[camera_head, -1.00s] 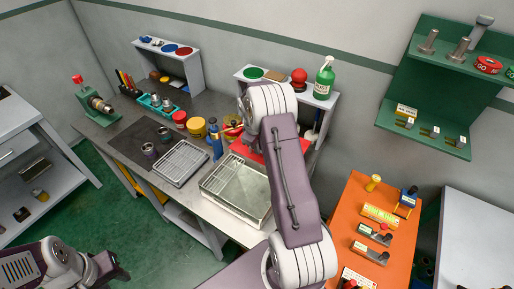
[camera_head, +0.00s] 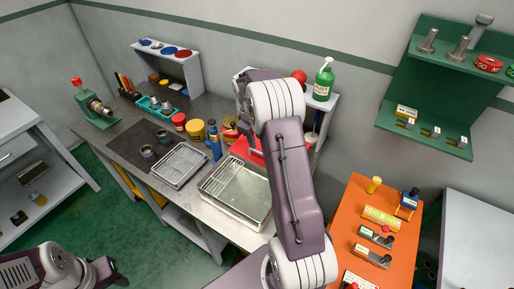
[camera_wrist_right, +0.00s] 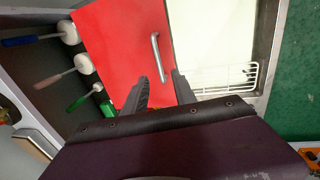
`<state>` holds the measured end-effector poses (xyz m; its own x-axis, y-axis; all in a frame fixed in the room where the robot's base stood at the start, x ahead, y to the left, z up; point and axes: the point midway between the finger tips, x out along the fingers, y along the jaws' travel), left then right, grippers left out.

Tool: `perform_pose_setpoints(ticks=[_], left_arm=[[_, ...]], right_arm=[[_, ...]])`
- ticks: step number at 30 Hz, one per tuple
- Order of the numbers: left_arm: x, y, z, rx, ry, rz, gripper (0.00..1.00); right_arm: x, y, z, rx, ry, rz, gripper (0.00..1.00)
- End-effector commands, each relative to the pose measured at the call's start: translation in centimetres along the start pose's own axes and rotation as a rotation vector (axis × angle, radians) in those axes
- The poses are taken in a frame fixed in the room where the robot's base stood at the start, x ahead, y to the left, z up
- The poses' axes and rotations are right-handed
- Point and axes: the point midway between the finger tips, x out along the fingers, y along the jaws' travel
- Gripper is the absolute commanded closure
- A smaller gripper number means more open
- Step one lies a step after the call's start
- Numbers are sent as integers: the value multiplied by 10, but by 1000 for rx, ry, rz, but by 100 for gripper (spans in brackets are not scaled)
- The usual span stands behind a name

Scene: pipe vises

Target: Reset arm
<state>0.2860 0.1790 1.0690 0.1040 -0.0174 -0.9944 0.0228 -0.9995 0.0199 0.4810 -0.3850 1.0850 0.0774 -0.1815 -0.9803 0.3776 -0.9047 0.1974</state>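My right arm reaches up over the bench, its purple forearm in the middle of the head view. My right gripper (camera_head: 250,140) hangs down above the bench there, partly hidden by its own wrist. In the right wrist view its two dark fingers (camera_wrist_right: 160,80) stand apart with nothing held between them. A red panel (camera_wrist_right: 118,45) with a metal handle (camera_wrist_right: 157,58) lies beyond the fingertips; I cannot tell the gap to it. My left gripper (camera_head: 112,272) is low at the left of the head view, away from the bench; its fingers are unclear.
The bench holds a metal basin (camera_head: 235,190), a wire-rack tray (camera_head: 180,164), a blue bottle (camera_head: 214,141) and a yellow tin (camera_head: 196,130). An orange table (camera_head: 350,205) stands to the right.

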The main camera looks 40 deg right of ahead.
Motion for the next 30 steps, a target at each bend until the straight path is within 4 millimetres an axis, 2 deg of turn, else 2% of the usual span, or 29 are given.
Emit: perform_pose_setpoints(ticks=[3, 6, 20, 22, 24, 26, 30], left_arm=[[3, 0, 0, 0, 0, 0, 64], [3, 0, 0, 0, 0, 0, 64], [2, 0, 0, 0, 0, 0, 64], [4, 0, 0, 0, 0, 0, 64], [6, 0, 0, 0, 0, 0, 64], [8, 0, 1, 0, 0, 0, 64], [14, 0, 2, 0, 0, 0, 64]], right_arm=[[-14, 0, 0, 0, 1, 0, 67], [-19, 0, 0, 0, 1, 0, 67], [-18, 0, 0, 0, 0, -1, 67], [-20, -4, -5, -14, 5, 2, 67], [-34, -9, -18, -39, 34, 22, 67], [-52, -25, -29, -80, 63, 38, 67], [-69, -102, -20, -166, 85, -7, 67]])
